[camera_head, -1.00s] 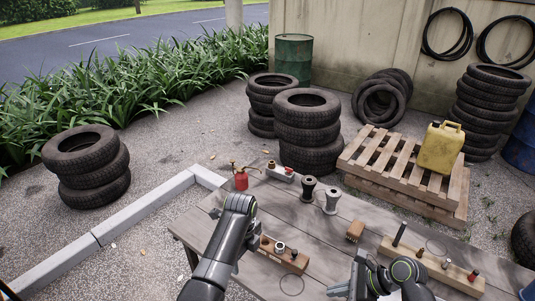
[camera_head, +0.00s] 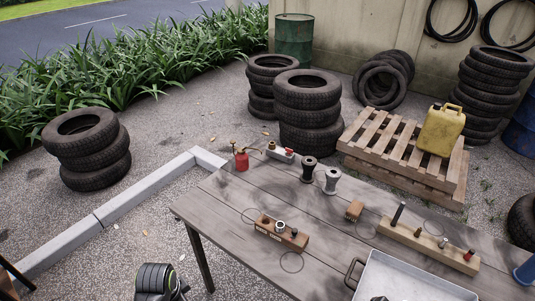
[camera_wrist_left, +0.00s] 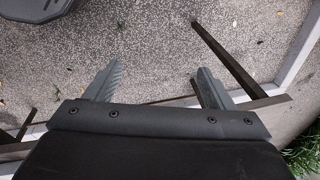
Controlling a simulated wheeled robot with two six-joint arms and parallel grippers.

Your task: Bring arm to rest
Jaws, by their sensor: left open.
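My left gripper (camera_wrist_left: 158,70) is open and empty in the left wrist view, its two grey fingers apart over gravel. In the head view only a dark part of my left arm (camera_head: 157,282) shows at the bottom, left of the workbench (camera_head: 225,215); its fingers are hidden there. My right gripper is out of view. A wooden block with fittings (camera_head: 281,233) stands on the bench near its left side, apart from my arm.
A red oil can (camera_head: 241,160), two spools, a brush (camera_head: 354,210), a long wooden rack (camera_head: 428,244) and a metal tray (camera_head: 405,275) are on the bench. A bench leg (camera_head: 201,263) and a concrete kerb (camera_head: 120,208) border gravel. Tyre stacks (camera_head: 88,160) stand beyond.

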